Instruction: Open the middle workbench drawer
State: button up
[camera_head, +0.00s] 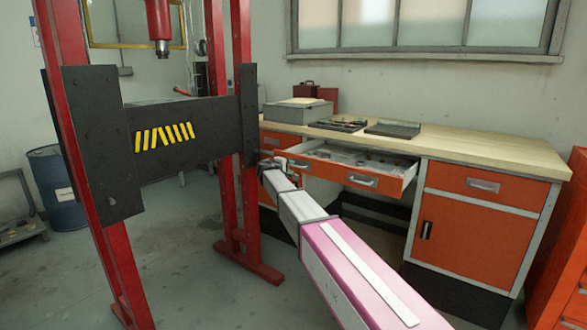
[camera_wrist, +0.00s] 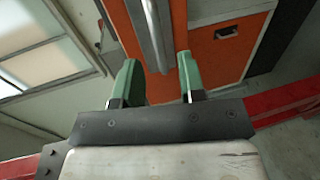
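The wooden-topped workbench stands against the back wall. Its orange middle drawer (camera_head: 330,171) is pulled well out, and its inside with loose flat items shows in the head view. The drawer front has a metal handle (camera_head: 362,180) at right and another (camera_head: 298,163) at left. My gripper (camera_head: 268,165) is at the drawer's left end, partly hidden by my arm. In the wrist view its green fingers (camera_wrist: 158,62) are apart, with a grey metal bar handle (camera_wrist: 154,30) between them against an orange front (camera_wrist: 165,88). Neither finger clearly touches the bar.
A red press frame (camera_head: 225,130) with a dark crossbeam stands close left of my arm. The bench top (camera_head: 470,158) carries a grey case (camera_head: 297,112) and trays (camera_head: 393,129). A right drawer (camera_head: 482,185) and orange cabinet door (camera_head: 462,237) are shut. A blue barrel (camera_head: 55,185) stands far left.

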jog(key=v, duration=0.6)
jog(key=s+d+f+m+g+y, duration=0.3)
jog(key=s+d+f+m+g, duration=0.4)
jog(key=s+d+f, duration=1.25)
jog(key=s+d+f+m+g+y, duration=0.2)
jog(key=s+f+y, duration=0.1)
jog(key=s, duration=0.8)
jog(key=s+d+f+m+g+y, duration=0.1)
jog(key=s+d+f+g+y, duration=0.2)
jog(key=s, duration=0.9)
notch_tip(320, 180, down, 3)
jog(key=shift+s+d+f+m+g, duration=0.1)
jog(key=shift+s+d+m+g, duration=0.2)
jog(key=shift+d+m, duration=0.1)
